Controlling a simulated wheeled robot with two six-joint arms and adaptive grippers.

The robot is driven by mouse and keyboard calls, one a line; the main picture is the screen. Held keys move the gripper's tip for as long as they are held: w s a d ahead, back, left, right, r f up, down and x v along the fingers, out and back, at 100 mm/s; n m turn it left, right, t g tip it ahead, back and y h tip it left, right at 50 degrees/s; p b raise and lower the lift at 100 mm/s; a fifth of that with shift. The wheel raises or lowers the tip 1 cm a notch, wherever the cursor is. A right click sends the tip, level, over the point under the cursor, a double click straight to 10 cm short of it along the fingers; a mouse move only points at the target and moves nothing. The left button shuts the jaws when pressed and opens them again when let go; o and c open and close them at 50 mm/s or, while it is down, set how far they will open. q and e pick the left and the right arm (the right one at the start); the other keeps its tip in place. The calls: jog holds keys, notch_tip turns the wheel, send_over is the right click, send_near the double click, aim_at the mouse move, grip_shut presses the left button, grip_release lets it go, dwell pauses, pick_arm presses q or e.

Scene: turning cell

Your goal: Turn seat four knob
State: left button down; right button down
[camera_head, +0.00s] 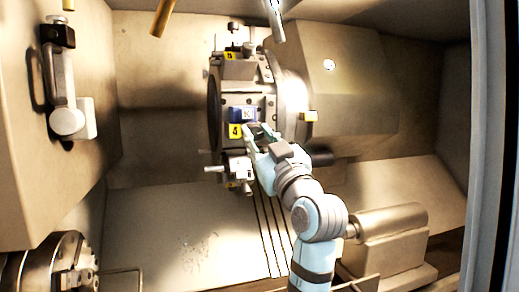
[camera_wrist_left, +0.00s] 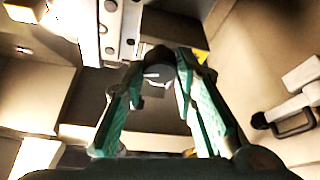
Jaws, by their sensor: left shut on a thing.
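The tool turret (camera_head: 214,108) stands in the middle of the head view, with several numbered seats around its rim. The seat four label (camera_head: 234,131) is yellow with a black 4, just below a blue block marked K (camera_head: 243,114). My left gripper (camera_head: 256,131) reaches up from below right to seat four. It is shut on the seat four knob, which is mostly hidden by the fingers in the head view. In the left wrist view the knob (camera_wrist_left: 158,74) shows as a dark round piece between the green-sided fingertips (camera_wrist_left: 160,66). My right gripper is out of view.
Another seat with a yellow label (camera_head: 230,56) is above, and a holder (camera_head: 238,166) sticks out below. A chuck (camera_head: 60,268) is at lower left, a tailstock (camera_head: 388,238) at lower right. The sloped floor at left is clear.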

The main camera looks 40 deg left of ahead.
pick_arm(q)
jog(key=n+g+b, duration=0.1)
jog(key=n+g, duration=0.1)
jog(key=n, duration=0.2)
jog(key=shift+w+f+b, duration=0.1)
jog(key=shift+b, duration=0.2)
jog(key=n+g, duration=0.1)
jog(key=n, duration=0.2)
jog(key=shift+n+g, duration=0.3)
jog(key=n+g, duration=0.1)
jog(key=n, duration=0.3)
jog(key=shift+d+r+g+p, duration=0.1)
jog(key=shift+r+g+p, duration=0.25)
jog(key=shift+g+p, duration=0.05)
jog(key=n+h+p, duration=0.1)
jog(key=n, duration=0.2)
jog(key=n+g+h+p, duration=0.1)
jog(key=n, duration=0.2)
jog(key=shift+p, duration=0.4)
jog(key=c, duration=1.3)
grip_release()
jog(key=shift+w, duration=0.1)
